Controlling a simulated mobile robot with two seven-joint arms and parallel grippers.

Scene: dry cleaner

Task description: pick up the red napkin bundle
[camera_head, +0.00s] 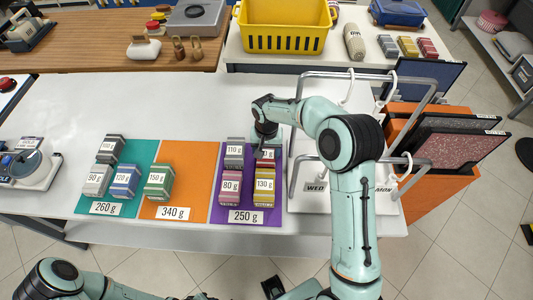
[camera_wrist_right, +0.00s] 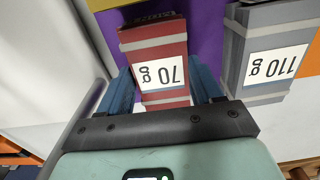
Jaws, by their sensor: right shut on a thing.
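The red napkin bundle (camera_wrist_right: 158,50), labelled 70 g, stands between the two blue fingers of my right gripper (camera_wrist_right: 160,90) in the right wrist view. The fingers are closed on its sides. In the head view the bundle (camera_head: 271,154) is at the back right of the purple mat (camera_head: 215,205), partly hidden behind my right gripper (camera_head: 260,148). It appears to be still at mat level. My left arm shows along the bottom edge of the head view; its gripper cannot be made out clearly.
A grey 110 g bundle (camera_head: 234,153) stands beside it, with a pink 80 g bundle (camera_head: 230,188) and a yellow 130 g bundle (camera_head: 264,192) in front. Orange (camera_head: 190,190) and teal (camera_head: 85,203) mats lie left. A metal rack (camera_head: 293,165) stands close on the right.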

